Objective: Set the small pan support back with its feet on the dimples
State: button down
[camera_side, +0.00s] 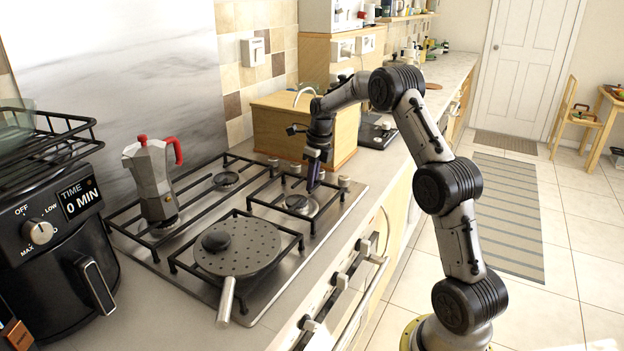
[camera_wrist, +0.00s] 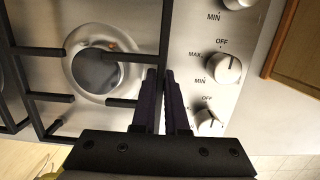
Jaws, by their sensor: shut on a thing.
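The small pan support (camera_wrist: 163,30) is a black bar frame with inward prongs around the right front burner (camera_wrist: 95,70). In the side view the support (camera_side: 262,203) lies level or nearly so over the steel hob, around the burner (camera_side: 300,204). My gripper (camera_wrist: 164,73) points down and is shut on the support's side bar nearest the knobs. In the side view my gripper (camera_side: 313,186) is at the burner's far right side. The support's feet and the dimples are not visible, so I cannot tell whether they touch.
A moka pot (camera_side: 154,180) stands at the back left. Control knobs (camera_wrist: 228,68) lie close right of my gripper. A wooden box (camera_side: 285,130) stands behind.

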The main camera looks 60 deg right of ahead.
jog(key=shift+f, duration=0.2)
dwell(0.5)
jog(key=c, duration=0.5)
grip_release()
jog(key=shift+f, duration=0.1)
jog(key=shift+c, duration=0.2)
notch_tip(320, 180, up, 14)
jog(key=s, duration=0.2)
jog(key=shift+f, duration=0.15)
